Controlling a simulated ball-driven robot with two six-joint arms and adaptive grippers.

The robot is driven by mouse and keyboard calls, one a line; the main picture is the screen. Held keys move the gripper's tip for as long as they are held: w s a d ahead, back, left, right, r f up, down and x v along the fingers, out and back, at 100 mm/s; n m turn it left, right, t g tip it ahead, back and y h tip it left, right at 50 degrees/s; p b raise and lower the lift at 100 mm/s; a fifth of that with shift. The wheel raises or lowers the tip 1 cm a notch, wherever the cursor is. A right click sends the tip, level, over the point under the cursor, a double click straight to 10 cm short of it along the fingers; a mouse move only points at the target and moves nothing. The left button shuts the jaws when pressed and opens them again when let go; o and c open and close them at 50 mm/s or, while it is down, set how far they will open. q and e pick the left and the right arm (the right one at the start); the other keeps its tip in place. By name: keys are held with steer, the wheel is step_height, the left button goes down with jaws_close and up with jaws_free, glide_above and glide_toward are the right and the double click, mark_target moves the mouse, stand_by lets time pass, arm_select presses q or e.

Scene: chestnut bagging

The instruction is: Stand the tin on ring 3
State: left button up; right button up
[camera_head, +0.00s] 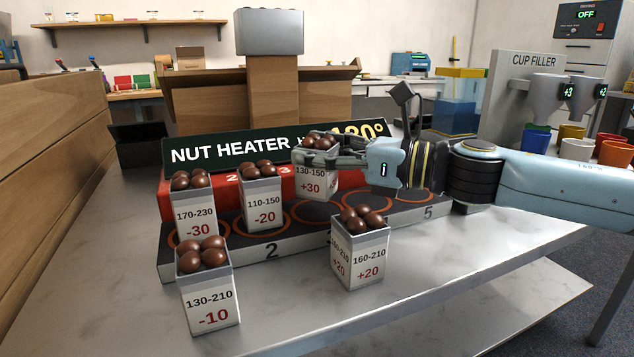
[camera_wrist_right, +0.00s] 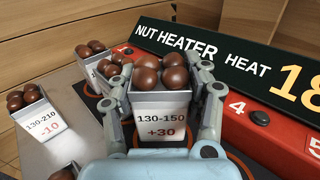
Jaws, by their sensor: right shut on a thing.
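A white tin marked 130-150, +30 (camera_head: 315,183), full of chestnuts, is between the fingers of my right gripper (camera_head: 316,153). The fingers are shut on its two sides; this also shows in the right wrist view, with the tin (camera_wrist_right: 160,118) upright. It is over the middle of the nut heater's dark step. Ring 3 (camera_head: 318,212) is an orange circle, partly visible just below and in front of the tin; its number is mostly hidden by a nearer tin. I cannot tell whether the held tin's base touches the step. My left gripper is out of view.
Tin -30 (camera_head: 195,222) and tin -20 (camera_head: 263,208) stand on the step at the left. Tin -10 (camera_head: 209,305) and tin +20 (camera_head: 366,262) stand on the table in front. The step's right end, by number 5, is clear. A cup filler (camera_head: 533,64) is behind right.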

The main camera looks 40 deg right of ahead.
mark_target(333, 174)
step_height(333, 174, down, 3)
steer(key=shift+b, duration=0.5)
steer(key=shift+r, duration=0.1)
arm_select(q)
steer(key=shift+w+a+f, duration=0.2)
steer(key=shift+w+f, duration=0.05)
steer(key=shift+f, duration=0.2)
arm_select(e)
steer(key=o, duration=1.4)
steer(key=shift+c, duration=0.2)
